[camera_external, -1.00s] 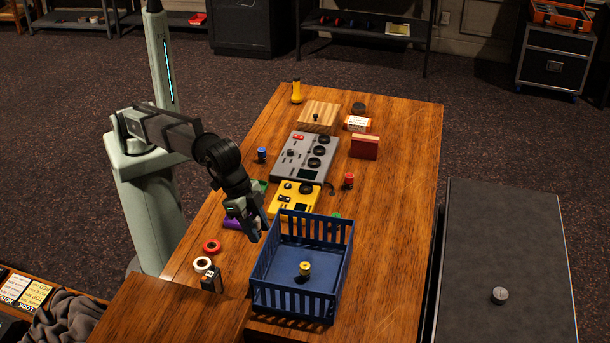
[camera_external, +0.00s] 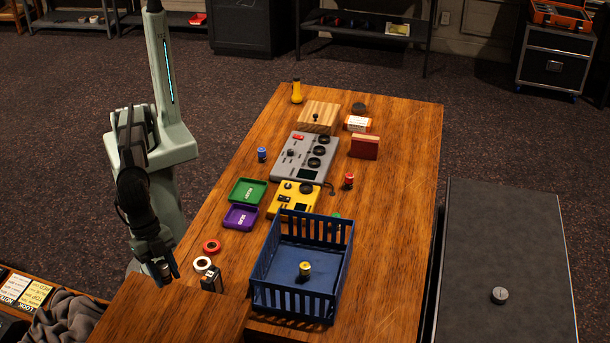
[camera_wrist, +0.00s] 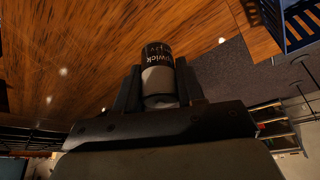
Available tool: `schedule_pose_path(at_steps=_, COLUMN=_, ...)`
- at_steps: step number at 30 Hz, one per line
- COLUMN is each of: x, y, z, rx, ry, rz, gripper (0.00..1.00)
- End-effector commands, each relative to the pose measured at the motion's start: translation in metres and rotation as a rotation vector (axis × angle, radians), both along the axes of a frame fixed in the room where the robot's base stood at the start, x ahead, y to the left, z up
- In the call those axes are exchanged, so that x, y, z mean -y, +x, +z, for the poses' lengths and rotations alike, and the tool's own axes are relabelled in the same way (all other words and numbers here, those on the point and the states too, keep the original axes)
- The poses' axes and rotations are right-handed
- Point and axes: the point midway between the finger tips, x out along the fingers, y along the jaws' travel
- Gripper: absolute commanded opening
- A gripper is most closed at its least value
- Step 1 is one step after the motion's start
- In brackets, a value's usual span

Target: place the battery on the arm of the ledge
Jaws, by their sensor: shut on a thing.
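My gripper (camera_external: 163,272) points down at the near left, beside the left edge of the wooden ledge (camera_external: 172,318). In the wrist view my gripper (camera_wrist: 160,95) is shut on a cylindrical battery (camera_wrist: 158,62) with a dark lettered wrapper and a pale lower part. The battery stands out past the fingertips, with wood behind it in that view. In the external view the battery is too small and covered to make out. I cannot tell whether it touches the wood.
A blue crate (camera_external: 258,298) holding a small yellow-topped cylinder (camera_external: 304,272) stands right of the ledge. A dark boxy block (camera_external: 211,279), a white ring (camera_external: 202,264) and a red ring (camera_external: 212,247) sit near the ledge. Purple (camera_external: 240,217) and green (camera_external: 248,191) trays lie farther back.

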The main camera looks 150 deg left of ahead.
Motion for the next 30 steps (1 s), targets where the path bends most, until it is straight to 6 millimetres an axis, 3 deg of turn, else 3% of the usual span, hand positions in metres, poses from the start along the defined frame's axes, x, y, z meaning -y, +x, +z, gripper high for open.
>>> schedule_pose_path(at_steps=8, x=-0.001, y=-0.001, z=-0.026, rx=0.000, ry=0.000, rz=0.001, gripper=0.03)
schedule_pose_path(at_steps=16, x=-0.001, y=-0.001, z=-0.068, rx=-0.001, ry=0.001, rz=0.000, gripper=0.03)
schedule_pose_path(at_steps=23, x=-0.001, y=0.000, z=-0.084, rx=0.000, ry=0.000, rz=0.001, gripper=0.03)
schedule_pose_path(at_steps=30, x=-0.001, y=0.000, z=-0.111, rx=0.000, ry=0.000, rz=0.001, gripper=0.03)
